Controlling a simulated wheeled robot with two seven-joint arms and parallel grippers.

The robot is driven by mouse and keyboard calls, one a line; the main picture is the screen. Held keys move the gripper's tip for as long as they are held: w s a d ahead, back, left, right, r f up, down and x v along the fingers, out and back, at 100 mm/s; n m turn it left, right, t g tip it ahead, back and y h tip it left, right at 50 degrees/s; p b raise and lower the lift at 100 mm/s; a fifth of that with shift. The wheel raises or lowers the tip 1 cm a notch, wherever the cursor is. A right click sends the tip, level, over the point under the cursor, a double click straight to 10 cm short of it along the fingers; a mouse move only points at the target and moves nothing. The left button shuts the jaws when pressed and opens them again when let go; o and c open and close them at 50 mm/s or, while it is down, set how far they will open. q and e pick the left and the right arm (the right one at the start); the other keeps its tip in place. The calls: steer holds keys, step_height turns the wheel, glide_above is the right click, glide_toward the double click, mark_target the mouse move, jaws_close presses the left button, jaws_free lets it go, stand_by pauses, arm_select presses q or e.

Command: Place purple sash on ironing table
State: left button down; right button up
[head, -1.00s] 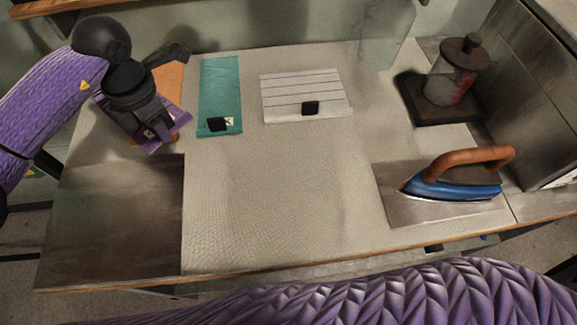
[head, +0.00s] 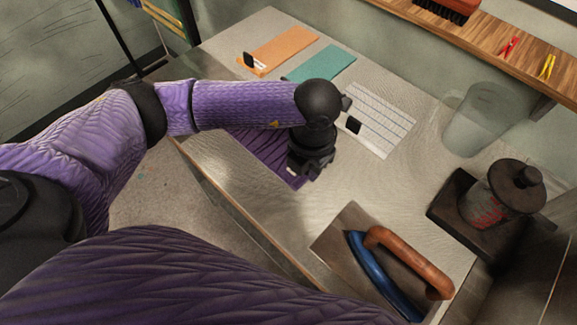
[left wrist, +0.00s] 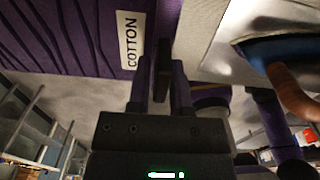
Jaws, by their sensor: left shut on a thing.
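The purple sash (head: 258,150) is a dark purple striped cloth, partly hidden under my left arm in the head view. My left gripper (head: 296,172) is shut on its end over the ironing table (head: 335,185). In the left wrist view the sash (left wrist: 60,35) fills the upper left, with a white COTTON label beside the fingers (left wrist: 163,78). The sash looks spread out over the table's pale top near the front edge; I cannot tell whether it all touches the surface. My right gripper is out of view.
An orange sash (head: 280,50), a teal sash (head: 325,63) and a white striped cloth (head: 385,118) lie toward the back. A blue iron (head: 375,270) with a wooden handle rests on a metal plate at the front right.

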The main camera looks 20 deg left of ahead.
mark_target(304, 192)
arm_select(q)
step_height(304, 192, down, 7)
steer(key=shift+w+a+f+b, duration=0.1)
steer(key=shift+f+b, duration=0.05)
steer(key=shift+b, duration=0.5)
steer(key=shift+f, duration=0.1)
steer(key=c, duration=0.5)
jaws_free()
steer(key=shift+c, duration=0.2)
steer(key=shift+r, duration=0.25)
step_height(304, 192, up, 12)
steer(key=shift+f+p, duration=0.1)
steer(key=shift+p, duration=1.05)
